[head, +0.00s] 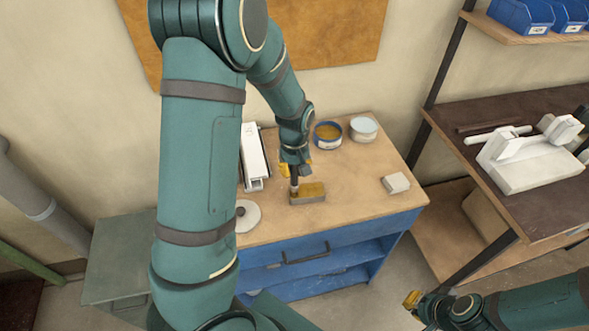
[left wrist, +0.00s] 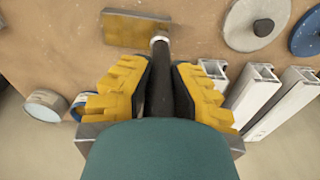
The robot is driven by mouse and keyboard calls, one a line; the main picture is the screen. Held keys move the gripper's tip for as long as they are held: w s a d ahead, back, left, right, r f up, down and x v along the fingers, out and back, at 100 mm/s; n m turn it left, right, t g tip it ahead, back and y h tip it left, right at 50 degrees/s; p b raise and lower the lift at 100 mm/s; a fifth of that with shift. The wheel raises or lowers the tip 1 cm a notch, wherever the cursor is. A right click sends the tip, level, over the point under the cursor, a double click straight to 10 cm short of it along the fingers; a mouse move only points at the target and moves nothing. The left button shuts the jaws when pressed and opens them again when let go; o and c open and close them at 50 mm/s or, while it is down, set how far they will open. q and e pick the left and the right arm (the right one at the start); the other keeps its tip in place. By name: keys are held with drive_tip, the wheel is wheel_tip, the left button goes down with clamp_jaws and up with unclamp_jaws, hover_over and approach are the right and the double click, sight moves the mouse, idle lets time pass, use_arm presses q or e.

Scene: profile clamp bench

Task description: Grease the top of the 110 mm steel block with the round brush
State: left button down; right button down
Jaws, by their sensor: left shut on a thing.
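The steel block (head: 308,197) lies on the bench top near its front edge; its top looks yellow-brown. It also shows at the top of the left wrist view (left wrist: 137,30). My left gripper (head: 295,170) is shut on the dark handle of the round brush (left wrist: 161,85), just above the block. The brush (head: 294,184) points down, with its pale metal collar at the block's near edge in the wrist view. Its bristles are hidden, so I cannot tell whether they touch the block. My right gripper (head: 412,300) is off the bench at lower right; its finger opening is unclear.
A blue tin (head: 327,135) with amber contents and a pale tin (head: 363,130) stand behind. A small pale block (head: 396,183) lies right. White profiles (head: 254,160) and a pale disc (head: 245,216) lie left. A dark shelf (head: 500,150) with white parts stands right.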

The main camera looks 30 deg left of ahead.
use_arm(q)
drive_tip(key=shift+s+d+r+p, duration=0.15)
drive_tip(key=shift+s+d+p, duration=0.1)
drive_tip(key=shift+s+p, duration=0.15)
drive_tip(key=shift+w+a+b, duration=0.3)
drive_tip(key=shift+w+a, duration=1.1)
drive_tip(key=shift+w, duration=0.25)
idle(0.4)
wheel_tip(320, 180, up, 6)
drive_tip(key=p, duration=0.4)
idle(0.4)
